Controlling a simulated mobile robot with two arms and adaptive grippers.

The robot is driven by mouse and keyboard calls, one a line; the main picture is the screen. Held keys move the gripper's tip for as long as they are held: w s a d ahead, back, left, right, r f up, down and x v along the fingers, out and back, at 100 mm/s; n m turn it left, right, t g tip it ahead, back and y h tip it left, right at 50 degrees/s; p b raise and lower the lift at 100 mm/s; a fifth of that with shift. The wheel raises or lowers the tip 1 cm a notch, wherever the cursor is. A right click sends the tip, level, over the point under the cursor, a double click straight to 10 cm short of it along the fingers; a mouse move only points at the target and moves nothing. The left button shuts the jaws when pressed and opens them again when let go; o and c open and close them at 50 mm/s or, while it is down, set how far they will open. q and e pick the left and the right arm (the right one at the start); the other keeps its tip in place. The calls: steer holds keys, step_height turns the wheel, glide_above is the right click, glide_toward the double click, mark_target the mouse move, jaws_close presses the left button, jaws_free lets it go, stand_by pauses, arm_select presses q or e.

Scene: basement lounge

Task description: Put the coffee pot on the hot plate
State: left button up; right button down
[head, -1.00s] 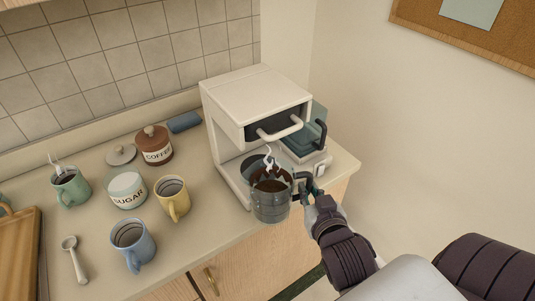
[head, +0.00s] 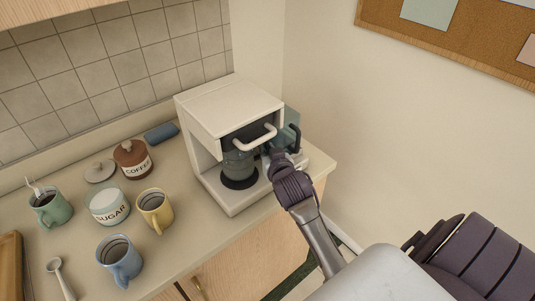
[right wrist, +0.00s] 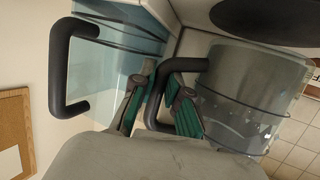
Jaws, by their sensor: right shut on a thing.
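The clear coffee pot (head: 236,160) is inside the front opening of the white coffee maker (head: 228,98), over the round black hot plate (head: 240,183). My right gripper (head: 277,155) is shut on the pot's black handle, which shows between the fingers in the right wrist view (right wrist: 160,98). In that view the pot (right wrist: 250,95) looks close to the hot plate (right wrist: 268,20), with a narrow gap between them; I cannot tell whether they touch. The maker's top and bar handle hide the pot's upper part. My left gripper is not in view.
A blue-tinted water container (head: 291,122) with a black handle sits at the maker's right side; it is close to my gripper. Mugs, a sugar jar (head: 107,206) and a coffee jar (head: 132,158) stand to the left. The wall is close on the right.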

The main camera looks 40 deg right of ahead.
steer(key=shift+f, duration=0.9)
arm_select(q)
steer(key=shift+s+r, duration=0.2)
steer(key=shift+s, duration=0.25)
arm_select(e)
steer(key=shift+f, duration=0.1)
steer(key=shift+f, duration=0.1)
steer(key=c, duration=1.6)
jaws_free()
steer(key=shift+f, duration=0.2)
steer(key=shift+o, duration=0.7)
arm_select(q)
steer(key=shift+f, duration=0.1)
arm_select(e)
steer(key=shift+s+r, duration=0.1)
